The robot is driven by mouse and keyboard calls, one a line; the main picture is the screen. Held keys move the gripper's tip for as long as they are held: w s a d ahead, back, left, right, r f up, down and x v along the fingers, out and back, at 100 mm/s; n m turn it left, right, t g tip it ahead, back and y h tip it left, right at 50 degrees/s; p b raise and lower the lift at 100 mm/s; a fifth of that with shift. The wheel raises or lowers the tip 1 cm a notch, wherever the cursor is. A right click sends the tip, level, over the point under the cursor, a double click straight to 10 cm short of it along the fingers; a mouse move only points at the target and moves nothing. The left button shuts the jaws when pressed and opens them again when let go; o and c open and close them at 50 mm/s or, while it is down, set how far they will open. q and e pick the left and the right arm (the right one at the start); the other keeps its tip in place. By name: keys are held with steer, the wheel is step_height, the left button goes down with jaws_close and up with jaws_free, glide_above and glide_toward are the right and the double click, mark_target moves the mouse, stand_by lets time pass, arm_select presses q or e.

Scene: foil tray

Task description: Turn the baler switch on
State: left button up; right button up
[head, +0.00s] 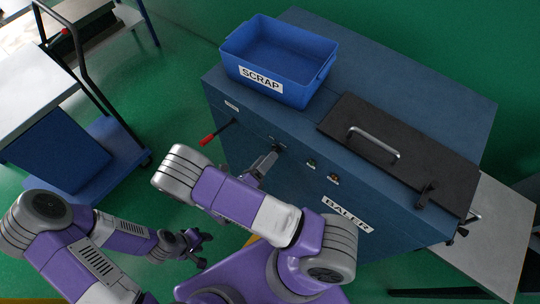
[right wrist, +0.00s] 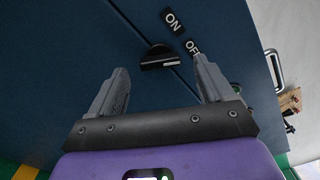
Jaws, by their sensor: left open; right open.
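The blue baler (head: 420,95) stands in the middle of the head view, with a BALER label on its front. Its black switch knob (right wrist: 158,57) shows in the right wrist view, with an ON label (right wrist: 173,20) and an OFF label (right wrist: 193,47) beside it. A pale line on the knob runs roughly sideways, its right end nearer OFF than ON. My right gripper (right wrist: 160,70) is open, its fingers apart on either side of the knob, with no clear contact. In the head view it is at the baler front (head: 264,164). My left gripper (head: 203,250) is open and empty, low and away from the baler.
A blue SCRAP bin (head: 270,80) and a black lid with a metal handle (head: 375,143) are on top of the baler. A red-tipped lever (head: 208,139) sticks out from the front, left of my right gripper. A blue cart (head: 110,140) stands at left; green floor lies between.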

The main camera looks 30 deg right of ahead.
steer(key=shift+x, duration=1.35)
steer(key=c, duration=1)
steer(key=shift+c, duration=0.2)
steer(key=shift+m, duration=0.4)
steer(key=m, duration=1.1)
steer(key=shift+m, duration=0.3)
